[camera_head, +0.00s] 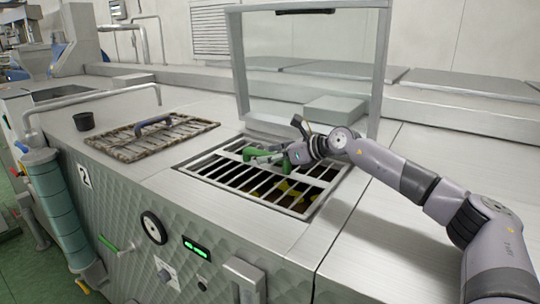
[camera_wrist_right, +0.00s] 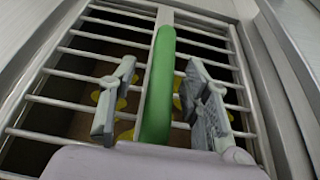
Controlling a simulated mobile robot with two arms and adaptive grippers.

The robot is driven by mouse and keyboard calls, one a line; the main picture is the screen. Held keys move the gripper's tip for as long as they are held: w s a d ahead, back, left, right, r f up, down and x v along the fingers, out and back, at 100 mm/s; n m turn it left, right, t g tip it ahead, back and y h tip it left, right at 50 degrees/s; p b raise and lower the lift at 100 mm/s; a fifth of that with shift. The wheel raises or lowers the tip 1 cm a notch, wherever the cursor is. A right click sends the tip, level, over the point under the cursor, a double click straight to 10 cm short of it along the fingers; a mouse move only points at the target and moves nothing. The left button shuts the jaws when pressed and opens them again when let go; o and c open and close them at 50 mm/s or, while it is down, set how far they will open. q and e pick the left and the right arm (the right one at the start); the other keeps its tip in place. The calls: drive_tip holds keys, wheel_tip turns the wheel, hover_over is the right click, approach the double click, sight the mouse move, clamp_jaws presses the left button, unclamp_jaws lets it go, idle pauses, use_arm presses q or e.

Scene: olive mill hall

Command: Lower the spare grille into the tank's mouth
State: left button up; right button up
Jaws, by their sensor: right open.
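A clean metal grille (camera_head: 228,173) with a green handle (camera_head: 250,153) lies across the tank's mouth (camera_head: 336,180), looking about level with the tank top. Whether its edges are fully seated all round I cannot tell. My right gripper (camera_head: 272,156) is at the handle. In the right wrist view the gripper (camera_wrist_right: 160,68) is open, with one finger on each side of the green handle (camera_wrist_right: 158,100) and gaps visible between. The grille's bars (camera_wrist_right: 75,77) run beneath. A second grille (camera_head: 185,132), brown and dirty with a blue handle (camera_head: 152,125), lies on the tank top to the left.
A raised lid with a metal frame (camera_head: 240,80) stands behind the mouth. Yellowish shapes (camera_wrist_right: 120,100) show below the bars. The metal top right of the mouth is clear beneath my arm.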

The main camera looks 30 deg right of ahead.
drive_tip(key=v, duration=1.1)
drive_tip(key=shift+s+d+r, duration=0.1)
drive_tip(key=shift+s+r, duration=0.15)
drive_tip(key=shift+r, duration=0.1)
wheel_tip(320, 180, up, 11)
drive_tip(key=s+a+p, duration=0.1)
drive_tip(key=a+p, duration=0.1)
drive_tip(key=p, duration=0.3)
drive_tip(key=shift+a+p, duration=0.35)
drive_tip(key=shift+p, duration=0.05)
